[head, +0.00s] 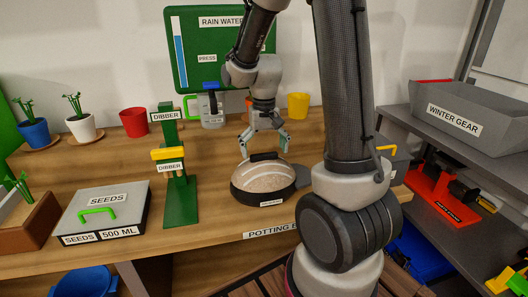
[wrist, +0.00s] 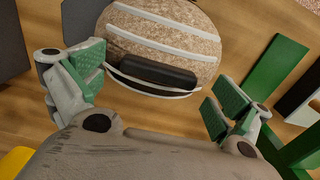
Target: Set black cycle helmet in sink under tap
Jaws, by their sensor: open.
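No black cycle helmet, sink or tap is clearly seen. A rounded black-sided object (head: 264,184) with a tan speckled top, pale stripes and a black handle sits on the wooden bench; its front label is too small to read. In the wrist view the speckled object (wrist: 160,45) and its black bar handle (wrist: 150,69) lie just beyond my fingers. My gripper (head: 264,146) is open and empty, pointing down above the handle. In the wrist view my gripper (wrist: 157,92) has its green-padded fingers spread wide, apart from the object.
A green dibber stand (head: 181,205) and a seeds box (head: 101,212) stand left. Pots line the back, including a red pot (head: 134,122) and a yellow pot (head: 298,105). A grey winter gear bin (head: 455,115) is on the right shelf, with a red holder (head: 440,188) below.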

